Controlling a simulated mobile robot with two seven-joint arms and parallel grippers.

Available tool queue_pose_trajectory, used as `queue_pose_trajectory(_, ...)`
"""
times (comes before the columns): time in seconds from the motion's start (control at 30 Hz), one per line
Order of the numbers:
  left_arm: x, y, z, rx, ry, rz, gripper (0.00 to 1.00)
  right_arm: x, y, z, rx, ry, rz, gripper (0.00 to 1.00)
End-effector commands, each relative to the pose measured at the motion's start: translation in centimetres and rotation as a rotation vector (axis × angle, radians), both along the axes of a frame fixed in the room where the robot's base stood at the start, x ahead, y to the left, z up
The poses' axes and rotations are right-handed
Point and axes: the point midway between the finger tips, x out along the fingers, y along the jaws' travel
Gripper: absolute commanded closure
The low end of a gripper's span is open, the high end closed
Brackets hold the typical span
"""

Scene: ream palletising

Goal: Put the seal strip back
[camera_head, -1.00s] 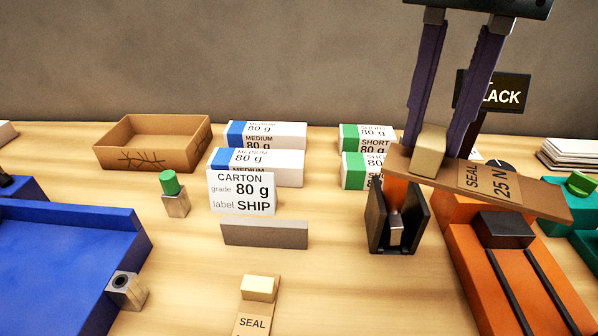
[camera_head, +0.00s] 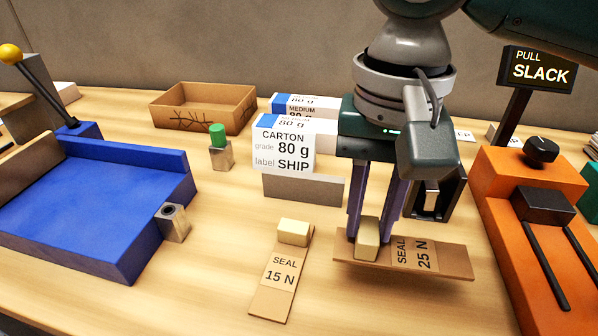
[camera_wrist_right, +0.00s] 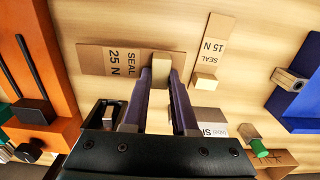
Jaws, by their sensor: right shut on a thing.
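The 25 N seal strip (camera_head: 436,258) is a flat brown strip with a pale block (camera_head: 367,240) on it, lying roughly crosswise low over the table. My right gripper (camera_head: 368,236) is shut on that block, one dark finger on each side. The strip also shows in the right wrist view (camera_wrist_right: 95,60). I cannot tell whether its underside touches the table. A similar 15 N seal strip (camera_head: 279,277) lies on the table to its left, with its own block at the far end. My left gripper is not in view.
An orange device (camera_head: 495,200) with a PULL SLACK sign (camera_head: 540,70) stands to the right. A black holder (camera_head: 450,197) is just behind the strip. A carton card (camera_head: 284,150), a grey bar (camera_head: 303,189) and a blue tray (camera_head: 90,205) are left. The front table is clear.

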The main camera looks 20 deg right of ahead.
Motion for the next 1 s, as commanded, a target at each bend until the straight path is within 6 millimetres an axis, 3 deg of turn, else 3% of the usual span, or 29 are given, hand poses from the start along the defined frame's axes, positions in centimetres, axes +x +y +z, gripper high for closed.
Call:
queue_pose_trajectory(0.43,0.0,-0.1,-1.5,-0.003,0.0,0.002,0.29,0.0,0.0,-5.7,-0.001,0.001,0.001,1.0)
queue_pose_trajectory(0.83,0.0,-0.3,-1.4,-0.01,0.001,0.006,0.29,0.0,0.0,-6.2,0.0,0.0,0.001,1.0)
queue_pose_trajectory(0.87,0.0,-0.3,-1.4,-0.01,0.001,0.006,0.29,0.0,0.0,-6.2,0.0,0.0,0.001,0.73)
queue_pose_trajectory(1.0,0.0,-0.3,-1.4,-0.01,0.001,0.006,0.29,0.0,0.0,-6.2,0.0,0.0,0.001,0.57)
